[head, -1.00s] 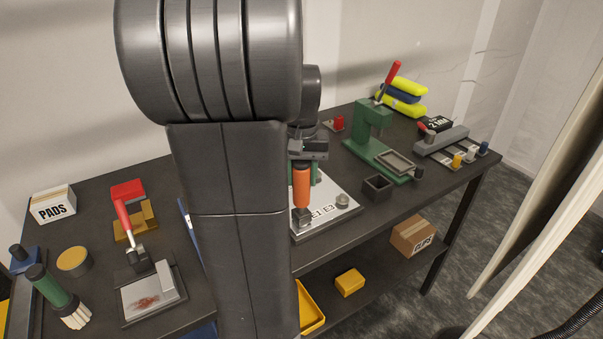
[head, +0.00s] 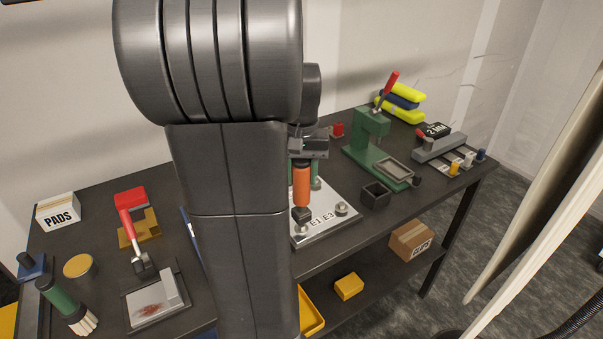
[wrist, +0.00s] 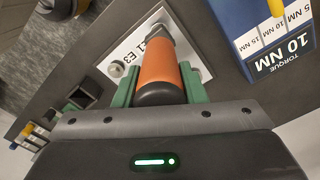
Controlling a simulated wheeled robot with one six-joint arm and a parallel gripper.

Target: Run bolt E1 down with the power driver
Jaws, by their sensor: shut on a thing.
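My gripper (head: 303,164) is shut on the power driver (head: 301,187), with a green finger on each side of its orange body in the wrist view (wrist: 158,72). The driver is upright, black end down, above the near side of the pale bolt plate (head: 327,231). The labels E1 and E3 show on the plate. The driver's black end (head: 301,214) is just left of and above the E1 label; a small part of a bolt seems to show below it. Whether they touch, I cannot tell. Another bolt (head: 342,208) stands beside E3, also in the wrist view (wrist: 117,68).
A dark open box (head: 375,195) and green press (head: 372,140) stand right of the plate. A blue torque box (wrist: 270,35) is close to the driver in the wrist view. My arm hides the bench's middle. A red-handled tool (head: 131,228) lies left.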

